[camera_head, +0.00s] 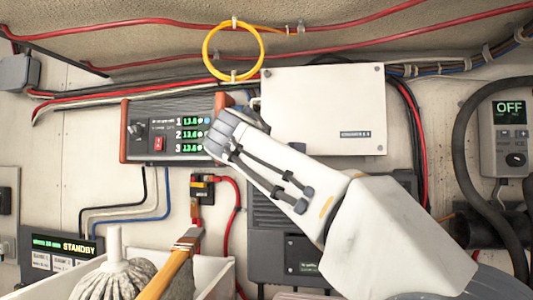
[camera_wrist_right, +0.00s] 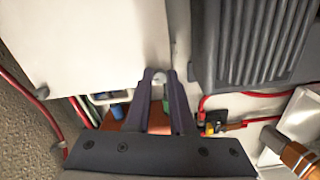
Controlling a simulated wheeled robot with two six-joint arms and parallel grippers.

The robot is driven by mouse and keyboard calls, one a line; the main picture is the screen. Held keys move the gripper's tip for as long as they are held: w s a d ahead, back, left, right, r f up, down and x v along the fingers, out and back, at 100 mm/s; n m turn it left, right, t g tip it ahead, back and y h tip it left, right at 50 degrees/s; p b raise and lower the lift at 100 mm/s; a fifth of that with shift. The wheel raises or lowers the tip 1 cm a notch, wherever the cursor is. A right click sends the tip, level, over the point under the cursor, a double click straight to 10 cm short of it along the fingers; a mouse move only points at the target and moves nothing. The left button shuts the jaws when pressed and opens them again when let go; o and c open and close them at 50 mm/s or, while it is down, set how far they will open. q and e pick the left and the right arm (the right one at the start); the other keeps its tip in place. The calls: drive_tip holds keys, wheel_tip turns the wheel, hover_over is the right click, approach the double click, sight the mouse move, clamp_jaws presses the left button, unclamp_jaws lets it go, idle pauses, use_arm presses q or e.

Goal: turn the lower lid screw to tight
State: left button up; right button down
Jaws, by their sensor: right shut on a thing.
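The white box lid (camera_head: 323,110) is mounted on the wall at centre in the head view, with small screws at its visible corners. Its lower left corner is hidden behind my right arm. In the right wrist view, the lid (camera_wrist_right: 80,40) fills the upper left. My right gripper (camera_wrist_right: 160,75) is at the lid's edge there, its dark fingers shut on a small pale knob, the lower lid screw (camera_wrist_right: 159,79). The screw's turn position cannot be read. My left gripper is not in view.
A display panel (camera_head: 165,132) with green readings sits left of the lid. A grey finned unit (camera_head: 270,235) is below. A yellow cable loop (camera_head: 233,52) hangs above. A mop head (camera_head: 115,275) and a wooden-handled brush (camera_head: 172,265) stand at lower left.

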idle(0.3)
drive_tip(key=c, duration=0.8)
unclamp_jaws()
drive_tip(key=shift+o, duration=0.2)
drive_tip(key=s+a+b, duration=0.2)
drive_tip(key=s+b, duration=0.1)
drive_tip(key=s, duration=0.7)
drive_tip(key=shift+b, duration=0.35)
drive_tip(key=shift+s, duration=0.15)
